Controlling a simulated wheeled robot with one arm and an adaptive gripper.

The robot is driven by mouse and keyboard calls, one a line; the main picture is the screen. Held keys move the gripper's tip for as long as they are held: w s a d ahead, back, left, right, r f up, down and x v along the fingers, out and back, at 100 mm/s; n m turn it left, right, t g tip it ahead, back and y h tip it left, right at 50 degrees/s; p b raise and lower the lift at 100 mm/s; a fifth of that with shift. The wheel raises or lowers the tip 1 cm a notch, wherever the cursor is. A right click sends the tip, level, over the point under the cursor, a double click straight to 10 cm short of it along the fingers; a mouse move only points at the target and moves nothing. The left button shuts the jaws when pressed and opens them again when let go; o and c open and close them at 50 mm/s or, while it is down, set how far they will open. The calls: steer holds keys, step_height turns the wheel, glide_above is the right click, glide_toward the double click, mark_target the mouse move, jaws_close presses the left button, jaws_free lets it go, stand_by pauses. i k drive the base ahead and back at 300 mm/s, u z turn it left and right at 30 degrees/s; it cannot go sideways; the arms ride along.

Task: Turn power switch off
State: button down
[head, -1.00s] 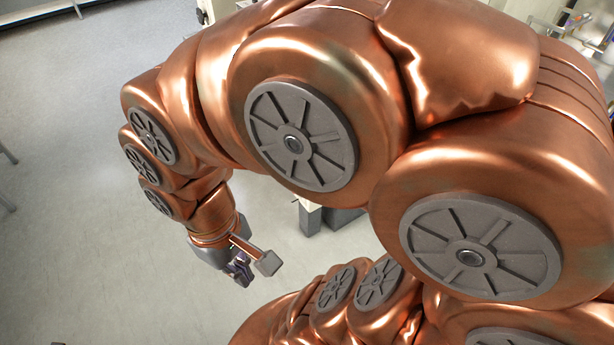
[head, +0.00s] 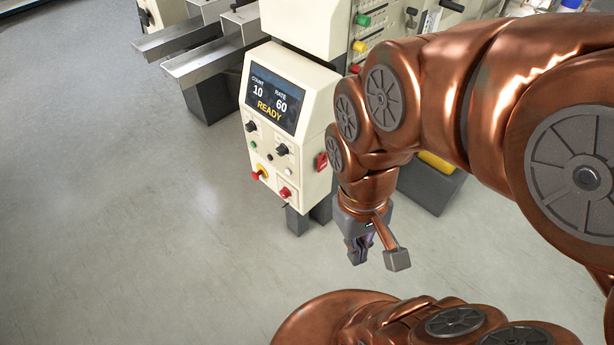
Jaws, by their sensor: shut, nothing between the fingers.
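A cream control panel (head: 318,112) of the machine stands in the middle of the view. Its screen (head: 273,97) reads count 10, rate 60 and READY. A red switch-like part (head: 322,162) sits on its right side face, close to my arm. Its lower front carries black knobs (head: 281,149), a red button on yellow (head: 261,173) and a red control (head: 285,193). I cannot read which one is the power switch. My gripper (head: 357,257) is shut and empty, pointing down, lower right of the panel and apart from it.
Two metal chutes (head: 215,62) stick out at the left behind the panel. Green, yellow and red knobs (head: 360,47) line the machine behind. The floor (head: 130,220) at left and front is clear.

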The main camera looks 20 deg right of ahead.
mark_target(285, 193)
steer(key=z, duration=0.35)
steer(key=k, duration=0.25)
steer(key=u, duration=1.65)
steer(key=i, duration=0.6)
steer(key=u, duration=0.5)
